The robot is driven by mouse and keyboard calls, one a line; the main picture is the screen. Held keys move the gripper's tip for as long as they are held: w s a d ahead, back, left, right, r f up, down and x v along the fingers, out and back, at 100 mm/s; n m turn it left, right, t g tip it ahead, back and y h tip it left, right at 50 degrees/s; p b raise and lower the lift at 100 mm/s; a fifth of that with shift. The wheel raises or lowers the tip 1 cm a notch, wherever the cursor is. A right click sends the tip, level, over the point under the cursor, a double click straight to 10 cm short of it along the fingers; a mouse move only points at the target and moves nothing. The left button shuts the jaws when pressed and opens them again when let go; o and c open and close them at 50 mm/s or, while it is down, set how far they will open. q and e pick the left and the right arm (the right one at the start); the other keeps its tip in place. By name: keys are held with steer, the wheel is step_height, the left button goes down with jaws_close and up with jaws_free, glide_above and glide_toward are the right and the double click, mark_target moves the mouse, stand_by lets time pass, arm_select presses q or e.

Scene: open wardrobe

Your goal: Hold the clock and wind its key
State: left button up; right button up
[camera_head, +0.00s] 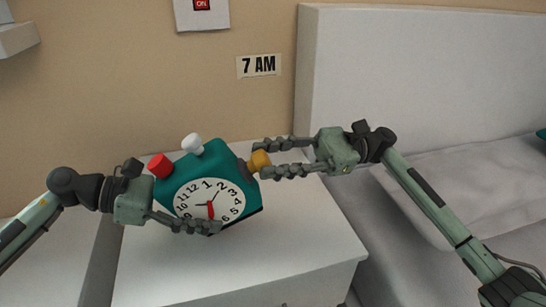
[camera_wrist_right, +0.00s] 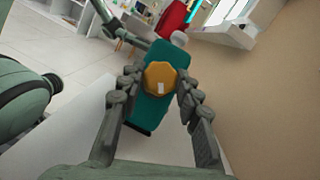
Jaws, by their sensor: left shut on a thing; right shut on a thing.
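A teal clock (camera_head: 190,177) with a white dial is tilted above the white cabinet top in the head view. A red knob (camera_head: 160,166) and a white knob (camera_head: 192,144) stick out of its top. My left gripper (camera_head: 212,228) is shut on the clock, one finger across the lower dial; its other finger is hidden. The yellow key (camera_head: 259,160) is on the clock's right side. My right gripper (camera_head: 265,160) is shut on the key, its fingers on either side. In the right wrist view the key (camera_wrist_right: 160,78) faces the camera between the fingers, with the teal clock (camera_wrist_right: 150,115) behind.
The white cabinet (camera_head: 300,235) has a clear top below the clock. A bed with a white headboard (camera_head: 400,85) is at the right. A "7 AM" sign (camera_head: 259,66) and an "ON" panel (camera_head: 202,16) are on the wall behind.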

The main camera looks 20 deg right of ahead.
stand_by(0.3)
steer(key=o, duration=1.2)
steer(key=shift+c, duration=0.2)
steer(key=w+d+f, duration=0.1)
steer(key=d, duration=1.1)
steer(key=shift+f, duration=0.2)
